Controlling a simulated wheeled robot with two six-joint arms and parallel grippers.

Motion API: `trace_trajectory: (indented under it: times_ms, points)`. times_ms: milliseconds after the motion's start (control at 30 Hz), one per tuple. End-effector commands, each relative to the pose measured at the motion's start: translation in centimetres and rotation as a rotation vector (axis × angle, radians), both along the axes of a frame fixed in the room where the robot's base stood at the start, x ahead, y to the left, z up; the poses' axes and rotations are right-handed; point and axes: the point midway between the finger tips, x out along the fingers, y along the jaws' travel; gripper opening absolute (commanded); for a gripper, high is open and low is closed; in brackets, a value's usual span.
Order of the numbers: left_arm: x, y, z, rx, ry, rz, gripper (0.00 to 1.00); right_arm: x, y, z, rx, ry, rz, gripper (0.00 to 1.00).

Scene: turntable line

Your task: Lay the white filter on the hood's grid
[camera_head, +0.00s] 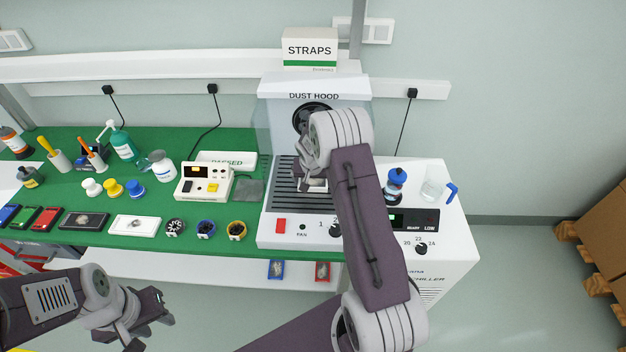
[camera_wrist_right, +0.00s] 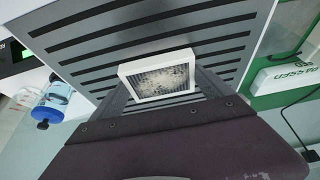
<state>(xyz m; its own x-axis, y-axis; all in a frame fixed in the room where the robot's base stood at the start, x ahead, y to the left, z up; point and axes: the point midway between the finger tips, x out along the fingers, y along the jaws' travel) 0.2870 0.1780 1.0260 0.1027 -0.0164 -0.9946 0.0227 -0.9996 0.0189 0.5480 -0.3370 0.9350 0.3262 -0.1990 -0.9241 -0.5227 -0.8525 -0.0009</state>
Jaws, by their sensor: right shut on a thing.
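The white filter (camera_wrist_right: 158,76) is a square white frame with a speckled grey mesh. My right gripper (camera_head: 312,178) is shut on it over the dust hood's dark slotted grid (camera_head: 284,194). The grid (camera_wrist_right: 95,45) also shows behind the filter in the right wrist view. In the head view only a white edge of the filter (camera_head: 316,187) shows below the gripper. I cannot tell whether the filter touches the grid. My left gripper (camera_head: 148,322) is empty at the lower left, in front of the bench, and its fingers look apart.
The dust hood (camera_head: 268,228) has a red switch and a knob on its front. A chiller (camera_head: 440,220) with a blue-capped bottle (camera_head: 395,182) and a beaker (camera_head: 433,190) stands right of it. A beige device (camera_head: 203,184) and several small items crowd the green mat to the left.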

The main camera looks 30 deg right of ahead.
Motion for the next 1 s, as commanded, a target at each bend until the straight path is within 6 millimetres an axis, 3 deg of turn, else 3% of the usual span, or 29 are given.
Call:
trace_trajectory:
  times_ms: [167,200,233,767,833,1000]
  points:
    - [0.0,0.0,-0.6,0.000,0.000,0.000,0.36,0.0,0.0,-0.5,0.000,0.000,0.000,0.49]
    - [0.0,0.0,-0.6,0.000,0.000,0.000,0.36,0.0,0.0,-0.5,0.000,0.000,0.000,0.93]
    - [0.0,0.0,-0.5,0.000,0.000,0.000,0.36,0.0,0.0,-0.4,0.001,0.001,0.000,1.00]
    - [0.0,0.0,-0.3,0.000,0.000,0.000,0.36,0.0,0.0,-0.2,0.001,0.001,0.000,1.00]
    - [0.0,0.0,0.3,0.000,0.000,0.000,0.36,0.0,0.0,0.4,0.001,0.001,0.000,1.00]
    - [0.0,0.0,-0.3,0.000,0.000,0.000,0.36,-0.9,0.6,2.8,0.000,-0.003,-0.001,1.00]
